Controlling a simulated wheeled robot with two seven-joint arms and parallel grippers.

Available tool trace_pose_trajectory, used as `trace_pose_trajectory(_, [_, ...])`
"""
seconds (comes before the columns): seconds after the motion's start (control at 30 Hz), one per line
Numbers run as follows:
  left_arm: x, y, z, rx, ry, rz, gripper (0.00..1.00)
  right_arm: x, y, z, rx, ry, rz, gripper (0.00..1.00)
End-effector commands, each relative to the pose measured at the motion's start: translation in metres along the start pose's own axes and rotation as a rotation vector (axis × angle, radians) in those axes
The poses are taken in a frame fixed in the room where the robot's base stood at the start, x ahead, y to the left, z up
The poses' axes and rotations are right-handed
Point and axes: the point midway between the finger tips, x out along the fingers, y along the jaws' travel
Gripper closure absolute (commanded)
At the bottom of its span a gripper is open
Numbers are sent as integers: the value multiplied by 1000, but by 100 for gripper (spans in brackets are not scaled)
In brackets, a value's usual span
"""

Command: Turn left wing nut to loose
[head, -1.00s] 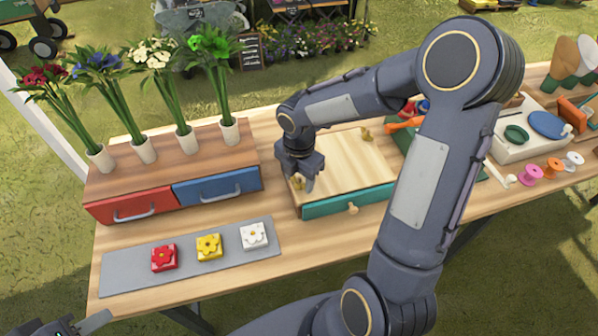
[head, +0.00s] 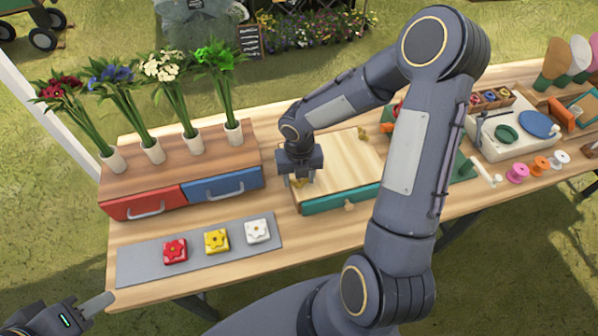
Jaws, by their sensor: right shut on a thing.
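A wooden board with a teal front (head: 338,200) lies on the table. It has two small brass wing nuts on top. The left wing nut (head: 300,183) is at the board's left edge, mostly hidden by my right gripper (head: 300,178). That gripper points down from above and is shut on the left wing nut. The right wing nut (head: 362,133) is at the board's back, apart from the gripper. My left gripper (head: 92,306) is only partly in view at the lower left corner, away from the board.
Left of the board stand a wooden drawer unit with red (head: 146,204) and blue (head: 222,185) drawers and several flower vases on top. A grey mat (head: 140,271) holds three flower tiles. My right arm covers the board's right side. Spools (head: 517,173) lie at far right.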

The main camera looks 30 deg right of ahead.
Motion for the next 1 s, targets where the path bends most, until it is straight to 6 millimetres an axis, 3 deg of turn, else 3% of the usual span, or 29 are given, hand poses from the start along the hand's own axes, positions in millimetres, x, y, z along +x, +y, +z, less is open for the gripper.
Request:
trace_pose_trajectory(0.3, [-8,4,-4,0,0,0,64,0,0,0,-105,1,0,74])
trace_pose_trajectory(0.8, [-9,4,-4,0,0,0,64,0,0,0,-125,-1,-1,74])
trace_pose_trajectory(0.83, [-9,4,-4,0,0,0,64,0,0,0,-125,-1,-1,48])
trace_pose_trajectory(1.0, [-9,4,-4,0,0,0,64,0,0,0,-123,-1,0,29])
